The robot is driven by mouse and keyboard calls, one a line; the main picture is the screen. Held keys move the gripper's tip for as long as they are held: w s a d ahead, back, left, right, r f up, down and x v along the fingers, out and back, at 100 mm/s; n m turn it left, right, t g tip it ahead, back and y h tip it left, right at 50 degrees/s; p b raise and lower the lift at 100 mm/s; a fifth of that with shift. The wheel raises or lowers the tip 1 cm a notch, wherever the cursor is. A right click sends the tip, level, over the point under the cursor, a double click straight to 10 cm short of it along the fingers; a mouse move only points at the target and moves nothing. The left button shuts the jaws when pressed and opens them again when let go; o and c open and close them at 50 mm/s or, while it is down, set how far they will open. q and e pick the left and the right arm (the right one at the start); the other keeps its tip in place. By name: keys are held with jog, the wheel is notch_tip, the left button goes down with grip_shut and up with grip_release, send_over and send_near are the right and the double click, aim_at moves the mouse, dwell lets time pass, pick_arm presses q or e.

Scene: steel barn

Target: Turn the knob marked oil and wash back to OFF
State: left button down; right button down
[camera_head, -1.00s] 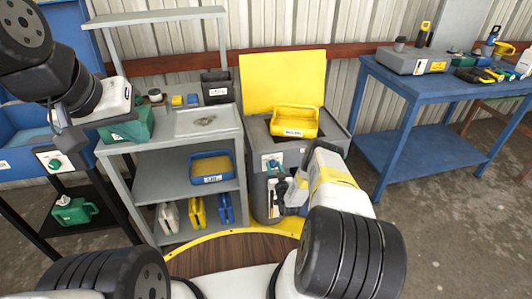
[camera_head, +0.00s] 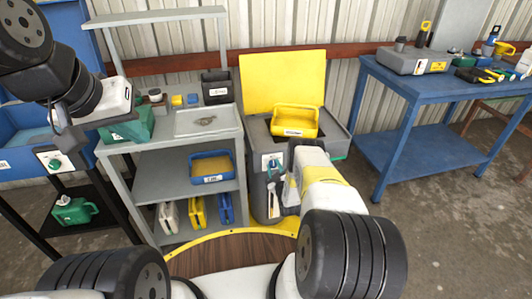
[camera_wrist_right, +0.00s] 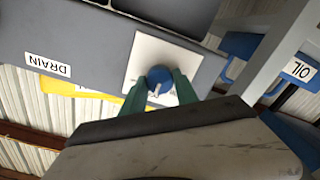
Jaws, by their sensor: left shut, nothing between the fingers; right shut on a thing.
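A blue knob (camera_wrist_right: 160,74) with a white pointer mark sits on a white plate (camera_wrist_right: 142,48) on the front of a grey cabinet (camera_wrist_right: 95,45). In the right wrist view the green fingers of my right gripper (camera_wrist_right: 160,84) are shut on the knob, one on each side. Markings on the plate are too blurred to read. In the head view the white plate (camera_head: 268,160) is on the grey cabinet with the raised yellow lid (camera_head: 283,82), and my right arm covers part of that front. My left gripper (camera_head: 62,132) is shut and empty at the far left.
A DRAIN label (camera_wrist_right: 48,65) is on the cabinet front. A yellow bin (camera_head: 294,122) sits on the cabinet top. A blue table (camera_head: 420,150) stands at the right.

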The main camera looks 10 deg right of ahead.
dwell(0.5)
jog(key=c, duration=0.9)
grip_release()
jog(key=shift+c, duration=0.2)
jog(key=s, duration=0.7)
jog(key=shift+s+d, duration=0.15)
jog(key=shift+s, duration=0.25)
